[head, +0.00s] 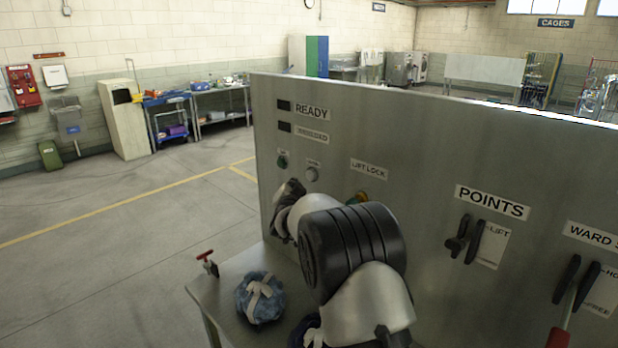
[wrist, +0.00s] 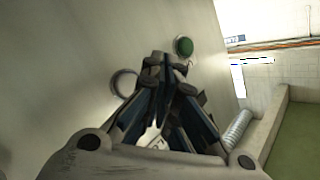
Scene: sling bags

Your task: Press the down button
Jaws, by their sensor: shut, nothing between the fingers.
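The upright grey panel (head: 420,160) carries a green round button (head: 283,160) and a pale grey round button (head: 312,174) to its right. The small labels above them are too small to read, so I cannot tell by text which is down. In the wrist view the green button (wrist: 184,46) is at upper right, and a grey ring-rimmed round button (wrist: 124,83) is left of my gripper (wrist: 157,62). The fingers are shut and empty, with tips near the panel between the two; contact cannot be told. In the head view my gripper (head: 287,195) is just below the buttons, its tips unclear.
READY (head: 312,112) and POINTS (head: 491,202) plates mark the panel. Black levers (head: 466,240) stick out at right. A blue wrapped bundle (head: 260,297) and a red-handled clamp (head: 207,262) are on the bench (head: 232,280) below. The floor at left is open.

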